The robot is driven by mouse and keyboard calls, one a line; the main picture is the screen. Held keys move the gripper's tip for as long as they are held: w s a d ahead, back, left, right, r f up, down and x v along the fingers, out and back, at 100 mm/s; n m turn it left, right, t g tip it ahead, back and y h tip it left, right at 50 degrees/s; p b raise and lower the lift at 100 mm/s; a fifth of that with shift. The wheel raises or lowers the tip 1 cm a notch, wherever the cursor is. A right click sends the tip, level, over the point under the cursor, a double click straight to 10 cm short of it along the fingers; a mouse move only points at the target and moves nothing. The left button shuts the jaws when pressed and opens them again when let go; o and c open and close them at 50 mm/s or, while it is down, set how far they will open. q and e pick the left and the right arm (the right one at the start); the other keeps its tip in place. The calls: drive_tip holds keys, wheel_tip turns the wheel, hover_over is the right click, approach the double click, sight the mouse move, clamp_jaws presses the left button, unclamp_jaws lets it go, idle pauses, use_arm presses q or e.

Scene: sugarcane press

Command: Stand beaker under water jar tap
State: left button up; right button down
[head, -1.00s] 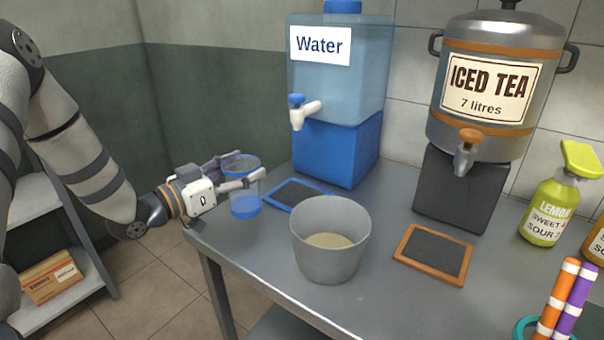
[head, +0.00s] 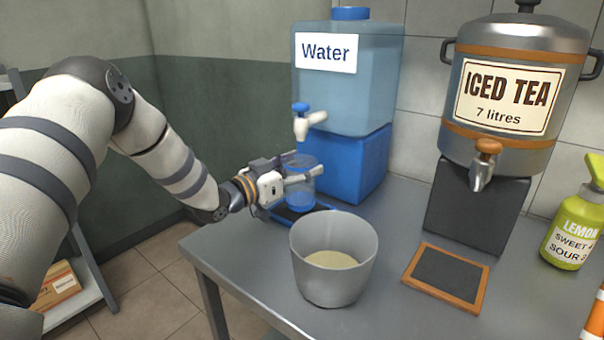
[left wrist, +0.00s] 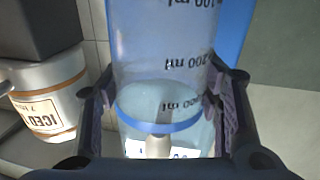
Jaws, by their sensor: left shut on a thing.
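The clear beaker with blue bands (head: 300,195) is upright in my left gripper (head: 306,167), whose fingers are shut around its upper part. In the left wrist view the beaker (left wrist: 165,65) fills the space between the fingers, with ml marks on its wall. The beaker is below the white tap with a blue handle (head: 305,122) of the water jar (head: 345,95). It is over the blue-framed mat (head: 328,209); I cannot tell whether its base touches the mat. My right gripper is out of view.
A grey bucket with pale contents (head: 333,285) stands just in front of the beaker. The iced tea urn (head: 510,90) is on a dark stand to the right, with an orange-framed mat (head: 445,277) before it.

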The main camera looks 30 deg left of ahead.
use_arm(q)
drive_tip(key=shift+f, duration=0.6)
drive_tip(key=shift+f, duration=0.15)
drive_tip(key=o, duration=1.3)
